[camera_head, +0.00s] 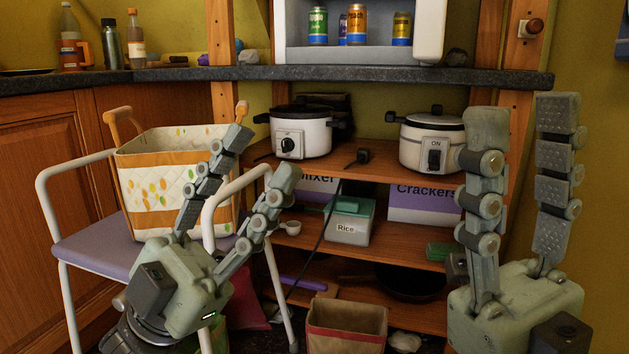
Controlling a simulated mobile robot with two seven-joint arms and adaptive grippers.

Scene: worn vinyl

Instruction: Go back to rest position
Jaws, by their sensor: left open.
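My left gripper (261,158) comes in at the lower left, its fingers pointing up and to the right. Its two fingers are spread with nothing between them. It is in front of the chair and the basket and hides part of both. My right gripper (522,115) stands upright at the right side, in front of the shelf's right post. Its two fingers are apart and roughly parallel, with nothing between them, so it looks open and empty.
A patterned basket (155,185) stands on a chair with a purple seat (85,252). An open brown box (345,325) is at the bottom middle. Several cans stand in a compartment above.

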